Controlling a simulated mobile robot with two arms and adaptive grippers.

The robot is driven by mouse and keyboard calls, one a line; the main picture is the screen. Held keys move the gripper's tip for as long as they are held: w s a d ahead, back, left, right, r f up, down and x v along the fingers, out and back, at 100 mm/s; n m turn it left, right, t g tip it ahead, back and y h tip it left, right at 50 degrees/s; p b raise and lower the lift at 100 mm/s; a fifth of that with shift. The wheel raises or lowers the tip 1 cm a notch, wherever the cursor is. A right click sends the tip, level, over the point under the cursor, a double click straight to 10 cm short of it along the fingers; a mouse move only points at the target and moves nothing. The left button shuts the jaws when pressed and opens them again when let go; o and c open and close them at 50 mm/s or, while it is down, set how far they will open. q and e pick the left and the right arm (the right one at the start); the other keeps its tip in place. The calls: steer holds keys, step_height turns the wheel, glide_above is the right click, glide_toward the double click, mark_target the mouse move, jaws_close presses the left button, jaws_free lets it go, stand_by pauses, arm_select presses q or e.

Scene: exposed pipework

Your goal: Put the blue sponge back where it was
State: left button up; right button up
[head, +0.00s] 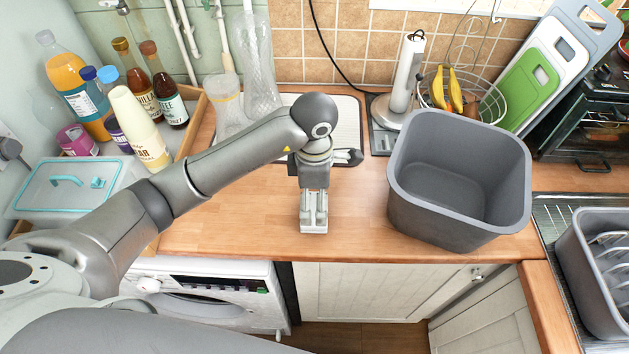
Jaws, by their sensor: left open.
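I see no blue sponge in the head view. My left gripper (313,222) points down over the wooden counter, near its front edge and left of the grey tub. Its jaws are open, and I see nothing between them. The gripper and arm hide part of the counter and the mat behind. My right gripper is not in view.
An empty-looking grey tub (408,206) stands on the wooden counter (250,225). Behind are a pale mat (347,122), a paper-towel stand (404,80) and a wire fruit basket (487,88). A bottle tray (197,123) is at left. A second grey bin (575,265) is at right.

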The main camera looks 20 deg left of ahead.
mark_target(315, 208)
arm_select(q)
step_height(315, 208, up, 7)
steer(key=shift+b, duration=0.3)
stand_by(0.5)
